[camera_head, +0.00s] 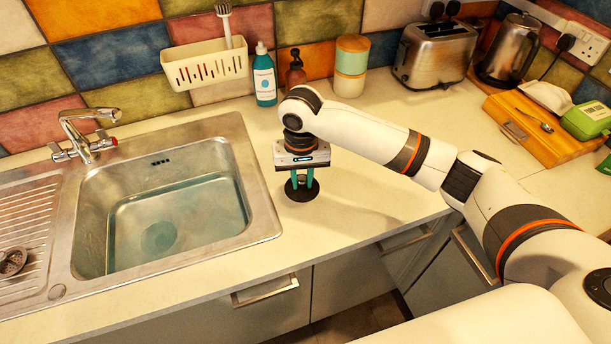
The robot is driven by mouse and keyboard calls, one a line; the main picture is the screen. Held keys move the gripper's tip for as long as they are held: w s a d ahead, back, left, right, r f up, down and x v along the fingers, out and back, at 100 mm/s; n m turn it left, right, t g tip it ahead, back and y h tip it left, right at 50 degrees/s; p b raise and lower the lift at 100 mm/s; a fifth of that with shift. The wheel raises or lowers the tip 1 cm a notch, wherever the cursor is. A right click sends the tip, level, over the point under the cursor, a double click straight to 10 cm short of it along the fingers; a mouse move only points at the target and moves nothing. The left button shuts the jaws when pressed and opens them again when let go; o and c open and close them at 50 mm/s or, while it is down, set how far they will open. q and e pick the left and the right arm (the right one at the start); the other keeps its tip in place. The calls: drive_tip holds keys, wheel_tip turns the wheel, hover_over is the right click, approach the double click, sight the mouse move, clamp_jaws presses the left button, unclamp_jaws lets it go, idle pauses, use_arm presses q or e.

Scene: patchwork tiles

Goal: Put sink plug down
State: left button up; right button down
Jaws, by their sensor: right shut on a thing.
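The sink plug (302,192) is a black disc at the countertop, just right of the sink. My right gripper (302,183) points straight down over it, its green fingers shut on the upper part of the plug. The plug appears to be on or very close to the counter; I cannot tell whether it touches. The sink (160,210) is a metal basin with water in it. My left gripper is not in view.
A tap (85,135) stands behind the sink. Bare countertop (385,190) lies right of the plug.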

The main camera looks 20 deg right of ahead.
sight(302, 187)
drive_tip(key=shift+f+p, duration=0.45)
drive_tip(key=shift+f, duration=2.35)
drive_tip(key=shift+f, duration=0.15)
drive_tip(key=c, duration=1.3)
unclamp_jaws()
drive_tip(key=shift+o, duration=0.2)
wheel_tip(302, 187, up, 12)
drive_tip(key=shift+r+b, duration=0.2)
drive_tip(key=shift+b, duration=1)
